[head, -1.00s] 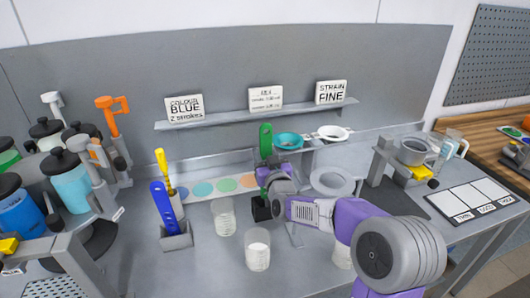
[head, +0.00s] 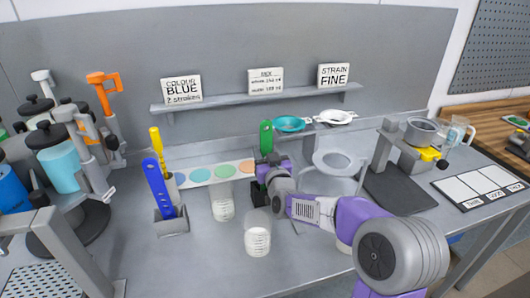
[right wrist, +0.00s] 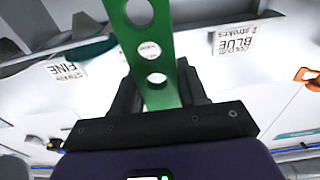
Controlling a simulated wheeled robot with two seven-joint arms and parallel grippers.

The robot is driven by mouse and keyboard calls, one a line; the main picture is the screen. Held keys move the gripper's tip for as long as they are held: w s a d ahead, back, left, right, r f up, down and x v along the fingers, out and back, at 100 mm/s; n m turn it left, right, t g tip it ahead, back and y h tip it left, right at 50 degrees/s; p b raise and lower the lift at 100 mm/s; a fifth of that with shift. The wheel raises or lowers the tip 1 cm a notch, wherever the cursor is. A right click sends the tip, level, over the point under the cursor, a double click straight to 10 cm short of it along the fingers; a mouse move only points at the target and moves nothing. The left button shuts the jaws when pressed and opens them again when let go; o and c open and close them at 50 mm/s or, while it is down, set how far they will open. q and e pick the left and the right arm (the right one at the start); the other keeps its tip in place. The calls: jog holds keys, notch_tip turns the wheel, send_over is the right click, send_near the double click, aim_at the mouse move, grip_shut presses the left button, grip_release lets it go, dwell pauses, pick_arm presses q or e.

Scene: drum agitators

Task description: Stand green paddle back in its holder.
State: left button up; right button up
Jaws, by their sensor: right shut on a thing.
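The green paddle (head: 266,136) stands about upright at the middle of the bench, its handle end rising above my right gripper (head: 266,166). My right gripper is shut on it; in the right wrist view the green paddle (right wrist: 148,60), with round holes, runs between the fingers (right wrist: 160,92). My left gripper is not in view.
A blue paddle (head: 158,188) and a yellow one (head: 156,146) stand in holders to the left. Clear cups (head: 222,204) and (head: 257,234) stand close by in front. A grey ring stand (head: 336,160) is just right.

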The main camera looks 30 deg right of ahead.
jog(key=shift+r, duration=0.1)
jog(key=o, duration=1.2)
jog(key=shift+c, duration=0.2)
jog(key=v, duration=0.7)
jog(key=shift+s+p, duration=0.3)
jog(key=shift+a, duration=0.15)
